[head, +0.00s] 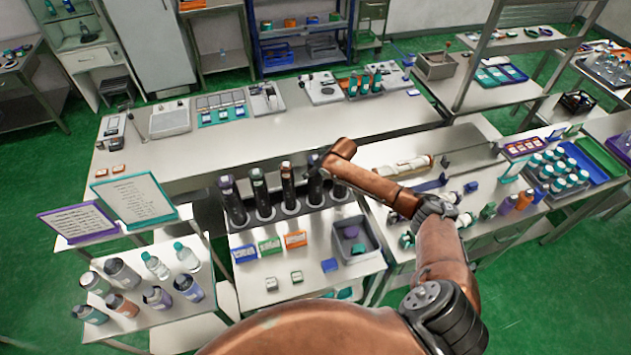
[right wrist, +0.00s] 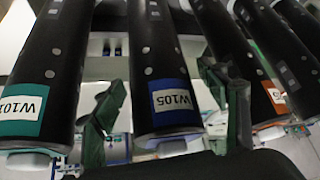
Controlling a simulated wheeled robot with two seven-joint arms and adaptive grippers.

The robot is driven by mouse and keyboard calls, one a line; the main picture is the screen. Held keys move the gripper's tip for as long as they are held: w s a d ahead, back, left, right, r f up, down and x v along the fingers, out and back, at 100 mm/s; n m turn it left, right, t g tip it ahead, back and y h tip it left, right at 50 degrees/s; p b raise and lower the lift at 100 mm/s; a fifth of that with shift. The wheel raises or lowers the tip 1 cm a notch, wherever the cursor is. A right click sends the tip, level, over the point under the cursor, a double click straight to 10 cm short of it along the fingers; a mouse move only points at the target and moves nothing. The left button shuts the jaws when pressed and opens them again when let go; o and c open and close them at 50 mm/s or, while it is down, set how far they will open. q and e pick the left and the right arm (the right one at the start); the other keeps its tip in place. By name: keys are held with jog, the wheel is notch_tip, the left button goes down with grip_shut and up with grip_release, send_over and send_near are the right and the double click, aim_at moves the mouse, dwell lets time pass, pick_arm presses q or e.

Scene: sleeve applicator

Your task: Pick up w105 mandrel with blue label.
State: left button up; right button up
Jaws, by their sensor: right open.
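The w105 mandrel (right wrist: 155,60) is a black cylinder with grey dots and a blue-edged label (right wrist: 174,101) reading W105, in the middle of the right wrist view. My right gripper (right wrist: 170,118) is open, with one green-grey finger on each side of this mandrel near its label end. I cannot tell whether either finger touches it. In the head view, several black mandrels stand upright in a rack (head: 268,228), and my right arm reaches over the right end of the row. Their labels are too small to read there. My left gripper is out of view.
Close neighbours are a green-labelled mandrel (right wrist: 45,60) on the left and an orange-labelled mandrel (right wrist: 250,65) on the right. A grey bin (head: 369,259) and small boxes (head: 270,246) lie in front of the rack. Bottles (head: 122,272) stand on the left table.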

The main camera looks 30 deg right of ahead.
jog(key=shift+c, duration=0.5)
grip_shut()
jog(key=shift+r, duration=0.1)
dwell(0.4)
